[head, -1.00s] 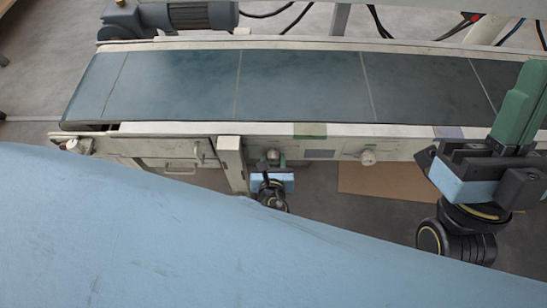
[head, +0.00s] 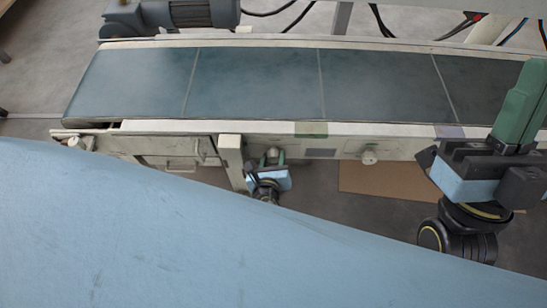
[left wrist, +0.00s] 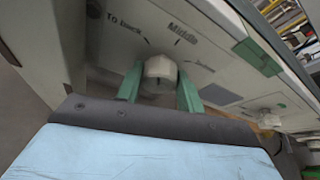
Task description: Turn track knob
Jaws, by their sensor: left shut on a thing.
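The track knob, pale and rounded, is on the front panel under the conveyor; it shows in the head view (head: 272,152) and in the left wrist view (left wrist: 161,68). Printed labels "To Back" and "Middle" stand above it in the wrist view; its exact setting is hard to read. My left gripper (head: 273,160) is shut on the knob, one green finger on each side, as the left wrist view (left wrist: 159,90) shows. Its body is tilted. My right gripper (head: 522,105) is at the right, fingers up, away from the knob; whether its jaws are closed is unclear.
The blue-green conveyor belt (head: 260,85) runs above the panel. Another pale knob (head: 369,157) is farther right on the panel. A post (head: 231,160) stands just left of the left gripper. A grey motor (head: 190,12) is at the back left.

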